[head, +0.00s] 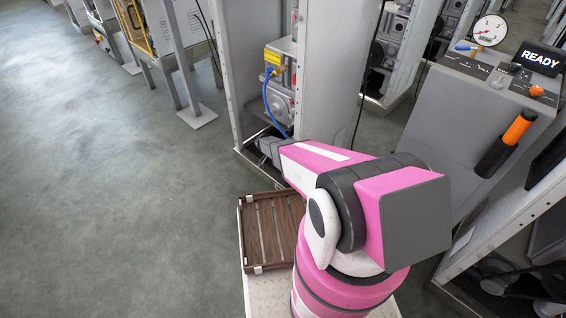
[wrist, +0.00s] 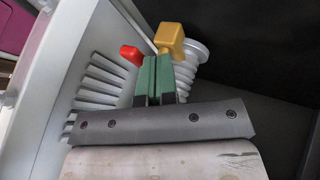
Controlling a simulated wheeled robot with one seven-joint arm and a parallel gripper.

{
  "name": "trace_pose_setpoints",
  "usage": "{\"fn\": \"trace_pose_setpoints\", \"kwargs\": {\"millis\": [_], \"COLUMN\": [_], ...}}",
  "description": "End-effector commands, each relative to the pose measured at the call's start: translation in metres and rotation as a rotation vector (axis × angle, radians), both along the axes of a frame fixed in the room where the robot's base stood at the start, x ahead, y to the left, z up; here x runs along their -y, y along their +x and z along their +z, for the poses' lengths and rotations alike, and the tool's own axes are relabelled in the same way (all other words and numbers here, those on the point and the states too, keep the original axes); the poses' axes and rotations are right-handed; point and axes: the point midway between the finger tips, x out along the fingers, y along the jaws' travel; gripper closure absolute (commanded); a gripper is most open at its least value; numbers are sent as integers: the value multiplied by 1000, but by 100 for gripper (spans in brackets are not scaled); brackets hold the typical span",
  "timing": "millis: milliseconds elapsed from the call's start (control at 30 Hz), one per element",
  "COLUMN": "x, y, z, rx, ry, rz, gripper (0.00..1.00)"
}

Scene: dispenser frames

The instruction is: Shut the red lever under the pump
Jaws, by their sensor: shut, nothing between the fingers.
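The red lever (wrist: 132,54) shows in the wrist view, just left of and beyond my gripper's fingertips. My gripper (wrist: 157,62) has green fingers pressed together with nothing between them. Its tips are close to the lever and to a yellow block (wrist: 170,38); I cannot tell whether they touch either. In the head view the grey pump (head: 281,101) sits inside the open cabinet, with a blue hose (head: 267,103) curving down beside it. My arm reaches into the bottom of that cabinet, below the pump. I cannot make out the red lever in the head view.
A white ribbed part (wrist: 190,62) stands right of the fingers. A slotted light-grey panel (wrist: 100,78) is close on the left. The cabinet's side wall (head: 325,85) stands right of the pump. A slatted wooden tray (head: 262,236) lies in front of the cabinet. Open floor (head: 100,190) spreads left.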

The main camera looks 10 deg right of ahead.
Motion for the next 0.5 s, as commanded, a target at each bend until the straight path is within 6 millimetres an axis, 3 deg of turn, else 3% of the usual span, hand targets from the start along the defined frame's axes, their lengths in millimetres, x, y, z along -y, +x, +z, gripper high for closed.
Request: {"fn": "trace_pose_setpoints", "kwargs": {"millis": [500], "x": [0], "y": [-6], "z": [0], "rx": [-1], "ry": [-1], "rz": [80], "gripper": [100]}}
